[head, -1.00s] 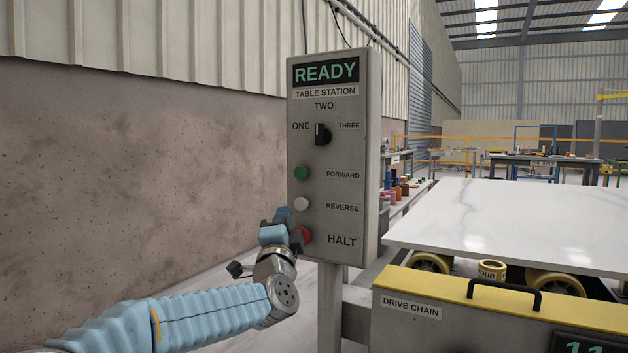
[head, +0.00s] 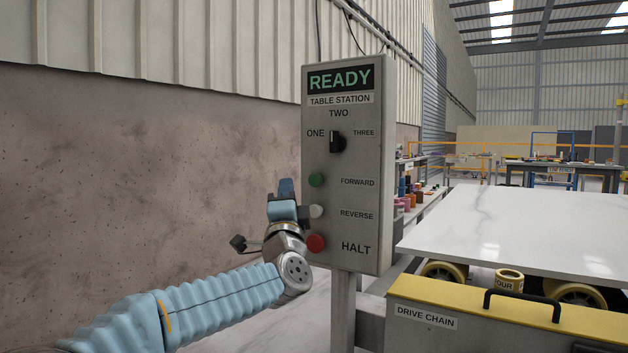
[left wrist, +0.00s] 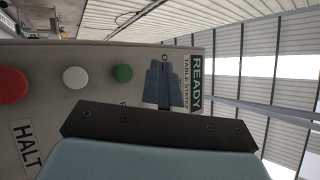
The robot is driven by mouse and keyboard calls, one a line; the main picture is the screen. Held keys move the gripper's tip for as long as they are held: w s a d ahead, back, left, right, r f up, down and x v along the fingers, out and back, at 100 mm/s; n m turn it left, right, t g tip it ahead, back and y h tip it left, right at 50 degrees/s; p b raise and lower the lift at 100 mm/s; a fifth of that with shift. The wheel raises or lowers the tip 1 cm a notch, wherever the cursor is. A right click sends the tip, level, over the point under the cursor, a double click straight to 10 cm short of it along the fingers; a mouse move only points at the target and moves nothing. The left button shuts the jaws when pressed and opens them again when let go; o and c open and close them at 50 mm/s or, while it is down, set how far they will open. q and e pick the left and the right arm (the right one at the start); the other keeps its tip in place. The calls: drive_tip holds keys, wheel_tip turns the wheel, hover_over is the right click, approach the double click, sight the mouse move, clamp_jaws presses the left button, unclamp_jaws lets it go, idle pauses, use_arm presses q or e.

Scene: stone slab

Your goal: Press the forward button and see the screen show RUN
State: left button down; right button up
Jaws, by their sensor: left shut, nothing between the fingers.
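The grey control box (head: 378,215) stands on a post, its screen (head: 340,80) reading READY. Below a black selector knob (head: 337,142) are the green forward button (head: 316,180), the white reverse button (head: 317,211) and the red halt button (head: 316,243). My left gripper (head: 286,187) is shut and empty, left of the box, at about the height of the forward and reverse buttons. In the left wrist view its blue fingers (left wrist: 165,82) appear beside the green button (left wrist: 123,73); contact with the panel cannot be told. My right gripper is out of view.
A white stone slab (head: 530,225) lies on rollers to the right, behind the yellow-topped drive chain housing (head: 480,314). A stained wall (head: 130,170) runs along the left. Benches with colored items stand behind.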

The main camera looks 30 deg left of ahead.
sight(316, 180)
use_arm(q)
drive_tip(key=w+p, duration=0.2)
drive_tip(key=w, duration=0.5)
drive_tip(key=shift+d+p, duration=0.3)
drive_tip(key=shift+p, duration=0.1)
idle(1.6)
drive_tip(key=shift+w+p, duration=0.35)
